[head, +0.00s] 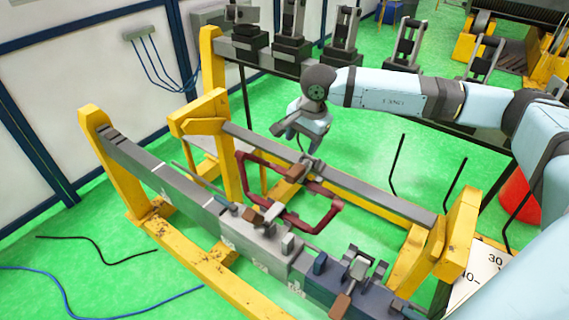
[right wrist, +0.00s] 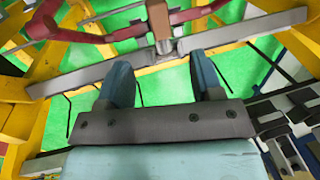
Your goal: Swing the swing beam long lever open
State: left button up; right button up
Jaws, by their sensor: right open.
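The swing beam (head: 375,198) is a long grey bar lying between yellow posts, and it also crosses the right wrist view (right wrist: 245,33). A lever with a brown block-like grip (head: 296,172) sits near the middle of the beam, beside the dark red frame-shaped coil (head: 322,226). In the right wrist view the brown lever (right wrist: 158,18) stands beyond the fingertips, roughly centred between them. My right gripper (head: 304,143) is open and empty just above and behind the lever; its blue fingers show in the right wrist view (right wrist: 160,75). My left gripper is not in view.
A second grey beam (head: 190,205) with clamps, blocks and another brown handle (head: 252,215) runs along the front. Yellow frame posts (head: 212,150) bound the fixture. Black machines (head: 292,45) stand behind.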

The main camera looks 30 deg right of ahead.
send_over(294, 172)
jog(key=s, duration=0.2)
notch_tip(294, 172, down, 4)
jog(key=f, duration=0.2)
jog(key=w+f+p, duration=0.1)
jog(key=f, duration=0.2)
jog(key=w+f+p, duration=0.1)
jog(key=f, duration=0.1)
jog(key=shift+f, duration=0.3)
jog(key=shift+w+f, duration=0.1)
jog(key=shift+f, duration=0.6)
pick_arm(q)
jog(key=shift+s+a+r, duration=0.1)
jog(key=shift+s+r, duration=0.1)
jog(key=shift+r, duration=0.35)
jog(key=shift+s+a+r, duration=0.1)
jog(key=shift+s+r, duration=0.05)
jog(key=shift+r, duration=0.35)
